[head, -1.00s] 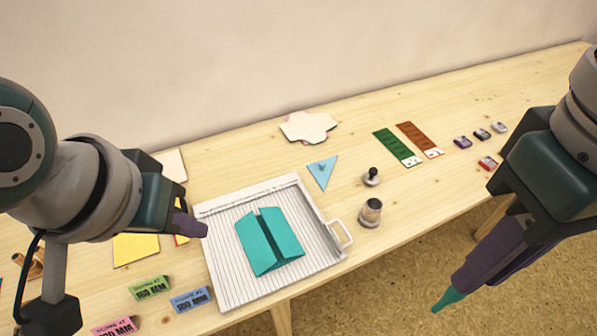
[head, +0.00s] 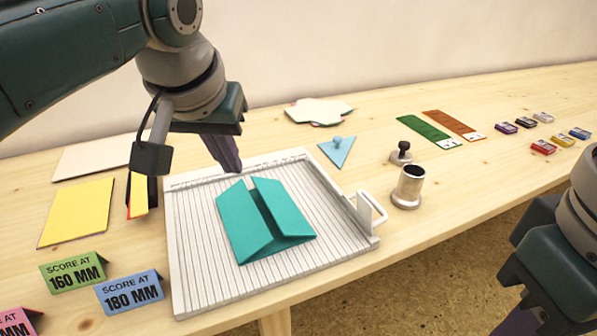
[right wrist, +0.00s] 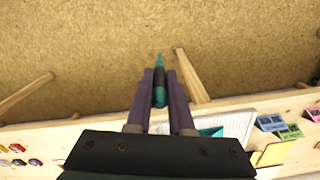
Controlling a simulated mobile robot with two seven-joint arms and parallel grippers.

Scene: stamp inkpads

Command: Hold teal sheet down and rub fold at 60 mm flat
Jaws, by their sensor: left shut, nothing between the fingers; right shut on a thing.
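The teal sheet (head: 252,222) lies on the white grooved scoring board (head: 190,270). Its two side flaps are folded inward and stand partly raised, with a dark gap between them. My left gripper (head: 232,168) is shut and empty, pointing down at the back left end of the sheet. I cannot tell whether its tips touch the sheet or board. My right gripper (right wrist: 160,85) is shut on a slim dark tool with a teal tip (right wrist: 159,62), held out over the floor in front of the table. In the head view only part of that gripper shows, at the lower right.
The board has a white handle (head: 370,210) on its right. Score cards (head: 130,291) stand at front left. Several inkpads (head: 543,147) sit far right.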

